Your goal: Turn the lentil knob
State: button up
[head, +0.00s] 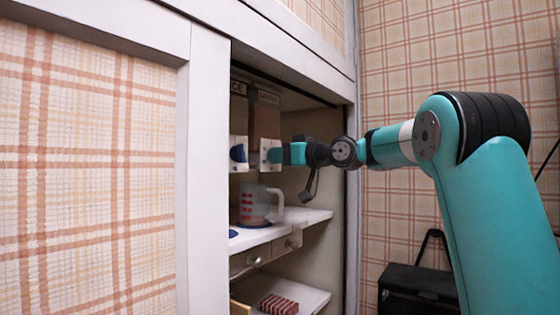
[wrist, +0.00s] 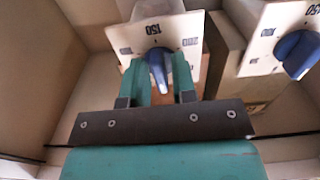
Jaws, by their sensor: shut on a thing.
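Two dispensers hang side by side inside the open cupboard. The nearer one (head: 265,115) has a dark label too small to read for certain, and the other (head: 239,110) has a label ending in "ICE". My gripper (head: 275,154) reaches in from the right to the nearer dispenser's front. In the wrist view, my gripper (wrist: 161,78) has its two teal fingers on either side of a blue knob (wrist: 157,55), shut on it. The knob sits on a white dial plate (wrist: 125,40) marked "150". Its pointer end points down toward my gripper. The other blue knob (wrist: 297,53) is free.
A glass measuring cup (head: 252,206) with red marks stands on the shelf (head: 310,217) below the dispensers. A drawer (head: 250,258) and a lower shelf with a red ribbed item (head: 278,304) lie beneath. The cupboard's white frame (head: 207,150) stands left of the opening.

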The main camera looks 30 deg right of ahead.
dwell(0.3)
jog(key=o, duration=0.7)
jog(key=shift+c, duration=0.2)
jog(key=shift+s, duration=0.1)
jog(key=b+v, duration=0.1)
jog(key=v, duration=1.6)
jog(key=shift+b, duration=0.3)
